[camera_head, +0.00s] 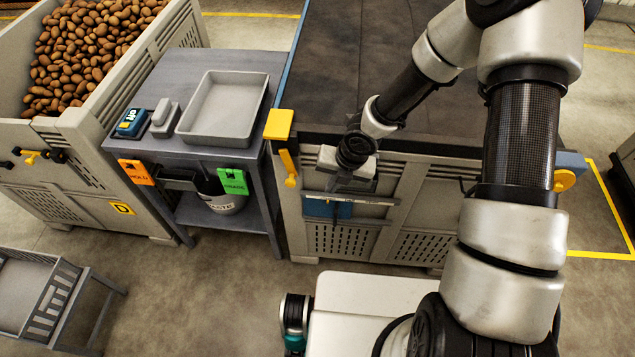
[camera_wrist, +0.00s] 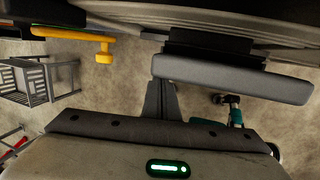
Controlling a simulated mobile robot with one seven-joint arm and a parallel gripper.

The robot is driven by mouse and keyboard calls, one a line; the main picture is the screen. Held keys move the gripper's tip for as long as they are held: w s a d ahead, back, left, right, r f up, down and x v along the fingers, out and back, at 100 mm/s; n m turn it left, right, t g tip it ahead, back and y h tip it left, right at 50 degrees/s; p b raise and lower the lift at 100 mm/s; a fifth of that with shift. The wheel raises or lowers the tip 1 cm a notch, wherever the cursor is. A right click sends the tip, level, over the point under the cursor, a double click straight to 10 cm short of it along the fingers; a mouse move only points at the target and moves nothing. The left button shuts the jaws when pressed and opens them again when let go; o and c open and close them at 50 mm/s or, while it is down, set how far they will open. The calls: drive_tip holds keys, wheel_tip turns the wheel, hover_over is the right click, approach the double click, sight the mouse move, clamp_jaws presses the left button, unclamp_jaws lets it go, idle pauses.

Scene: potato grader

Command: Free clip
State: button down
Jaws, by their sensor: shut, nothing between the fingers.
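My gripper (camera_head: 335,184) is in front of the near wall of the dark-covered crate (camera_head: 340,240), above a grey bar and a blue panel (camera_head: 328,209). In the wrist view its dark fingers (camera_wrist: 163,88) are together and empty, with their tips close to the underside of a grey bar (camera_wrist: 235,79); I cannot tell whether they touch. A yellow lever (camera_head: 288,166) hangs at the crate's left corner, left of the gripper. It also shows in the wrist view (camera_wrist: 75,35), apart from the fingers. I cannot tell for certain which part is the clip.
A grey table (camera_head: 170,75) at left holds a shallow tray (camera_head: 222,105) and small devices. An orange tag (camera_head: 136,172) and a green tag (camera_head: 233,181) hang at its front, near a bucket (camera_head: 222,205). A potato crate (camera_head: 85,140) stands further left. A grey rack (camera_head: 45,300) stands front left.

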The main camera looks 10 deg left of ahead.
drive_tip(key=shift+s+d+r+p, duration=0.15)
drive_tip(key=shift+d+r, duration=0.1)
drive_tip(key=shift+d, duration=0.5)
drive_tip(key=shift+s+d+r+p, duration=0.15)
drive_tip(key=shift+d+r, duration=0.15)
drive_tip(key=shift+d, duration=0.4)
drive_tip(key=shift+s+d+r+p, duration=0.15)
drive_tip(key=shift+d+r, duration=0.1)
drive_tip(key=shift+d, duration=0.5)
drive_tip(key=shift+w, duration=0.1)
